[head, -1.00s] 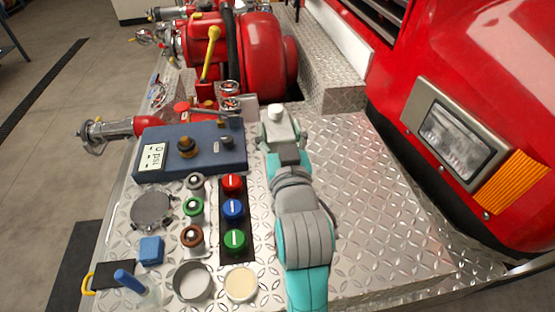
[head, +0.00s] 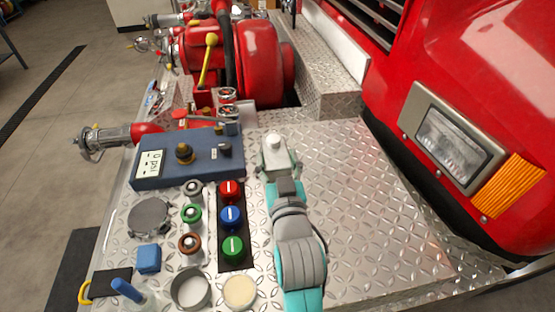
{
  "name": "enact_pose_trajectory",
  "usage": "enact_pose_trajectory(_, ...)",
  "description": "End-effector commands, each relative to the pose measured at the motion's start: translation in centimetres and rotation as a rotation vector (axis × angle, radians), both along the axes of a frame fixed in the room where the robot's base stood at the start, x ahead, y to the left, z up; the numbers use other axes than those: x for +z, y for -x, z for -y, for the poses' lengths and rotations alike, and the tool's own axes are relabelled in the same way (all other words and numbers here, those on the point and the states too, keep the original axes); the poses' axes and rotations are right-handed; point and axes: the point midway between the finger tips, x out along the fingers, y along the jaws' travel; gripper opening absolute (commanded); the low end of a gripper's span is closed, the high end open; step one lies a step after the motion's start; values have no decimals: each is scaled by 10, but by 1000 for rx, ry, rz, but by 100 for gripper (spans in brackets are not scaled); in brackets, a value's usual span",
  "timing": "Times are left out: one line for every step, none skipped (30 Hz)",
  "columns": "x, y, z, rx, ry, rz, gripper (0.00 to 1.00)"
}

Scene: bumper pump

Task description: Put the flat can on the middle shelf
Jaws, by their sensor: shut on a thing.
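My gripper (head: 277,158) is at the far end of my teal and grey arm, over the bare tread plate just right of the blue gauge box. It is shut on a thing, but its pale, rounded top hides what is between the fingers. I cannot make out the flat can there. A shallow, open grey round tin (head: 191,306) and a cream round disc (head: 240,292) lie at the near edge, left of my arm; I cannot tell whether either is the flat can. No middle shelf can be made out.
The blue gauge box (head: 189,172) stands left of my gripper. Nearer are coloured knobs on a black strip (head: 232,262), a grey disc (head: 150,216) and a blue block (head: 149,259). A red pump (head: 262,65) stands behind. Tread plate (head: 355,215) right of my arm is clear, up to the red truck front.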

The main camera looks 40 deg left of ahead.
Motion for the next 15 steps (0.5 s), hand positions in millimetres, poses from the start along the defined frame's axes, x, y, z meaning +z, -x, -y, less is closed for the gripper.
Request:
enact_pose_trajectory(1, 0, 0, 0, -4, 3, 0)
enact_pose_trajectory(0, 0, 0, 0, -3, 3, 0)
enact_pose_trajectory(-2, 0, 0, 0, 1, -1, 70)
enact_pose_trajectory(-2, 0, 0, 0, 1, -1, 77)
enact_pose_trajectory(-2, 0, 0, 0, 1, -1, 84)
enact_pose_trajectory(-2, 0, 0, 0, 1, -1, 87)
enact_pose_trajectory(-2, 0, 0, 0, 1, -1, 87)
enact_pose_trajectory(-2, 0, 0, 0, 1, -1, 87)
enact_pose_trajectory(-2, 0, 0, 0, 1, -1, 87)
enact_pose_trajectory(-2, 0, 0, 0, 1, -1, 87)
enact_pose_trajectory(-2, 0, 0, 0, 1, -1, 87)
enact_pose_trajectory(-2, 0, 0, 0, 1, -1, 87)
enact_pose_trajectory(-2, 0, 0, 0, 1, -1, 87)
enact_pose_trajectory(-2, 0, 0, 0, 1, -1, 87)
enact_pose_trajectory(-1, 0, 0, 0, 0, 0, 87)
